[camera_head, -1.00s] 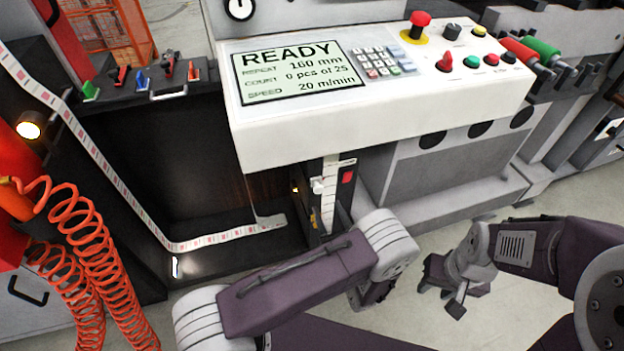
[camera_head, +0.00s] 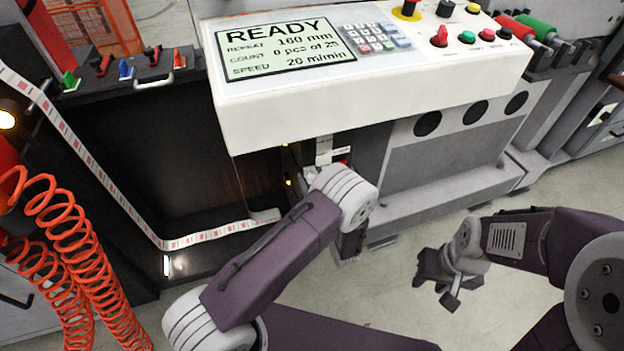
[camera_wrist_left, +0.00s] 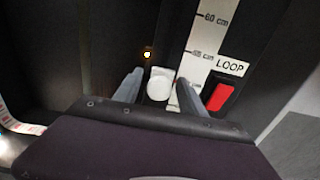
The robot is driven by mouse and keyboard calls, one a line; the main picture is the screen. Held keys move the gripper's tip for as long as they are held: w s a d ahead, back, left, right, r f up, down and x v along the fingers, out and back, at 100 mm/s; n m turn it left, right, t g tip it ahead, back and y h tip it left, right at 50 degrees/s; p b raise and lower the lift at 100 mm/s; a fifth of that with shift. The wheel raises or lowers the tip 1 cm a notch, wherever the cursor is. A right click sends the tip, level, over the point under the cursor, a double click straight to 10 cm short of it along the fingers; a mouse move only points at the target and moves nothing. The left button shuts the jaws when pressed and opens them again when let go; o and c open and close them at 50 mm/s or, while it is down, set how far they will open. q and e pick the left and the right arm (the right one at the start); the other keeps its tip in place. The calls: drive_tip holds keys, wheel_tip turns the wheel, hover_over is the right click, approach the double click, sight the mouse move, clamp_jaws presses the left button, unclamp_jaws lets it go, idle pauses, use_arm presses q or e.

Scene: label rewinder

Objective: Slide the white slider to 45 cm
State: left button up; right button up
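The white slider (camera_wrist_left: 159,84) is a round white knob beside the left edge of a white vertical scale (camera_wrist_left: 203,40) in the left wrist view. It appears below the 45 cm mark, with 60 cm higher up. My left gripper (camera_wrist_left: 159,78) has its two fingers apart, one on each side of the slider; I cannot tell whether they touch it. In the head view the scale (camera_head: 324,150) shows under the panel, and my left wrist hides its lower part and the left fingers. My right gripper (camera_head: 440,285) is low over the floor, away from the scale, with its fingers apart.
A red switch (camera_wrist_left: 220,97) under a LOOP label is right of the scale, close to my right-hand finger in the wrist view. The control panel (camera_head: 370,100) overhangs the scale. A label strip (camera_head: 95,160) and orange coiled hoses (camera_head: 75,260) are at left.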

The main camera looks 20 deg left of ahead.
use_arm(q)
clamp_jaws()
drive_tip(key=shift+a+f, duration=0.1)
idle(1.1)
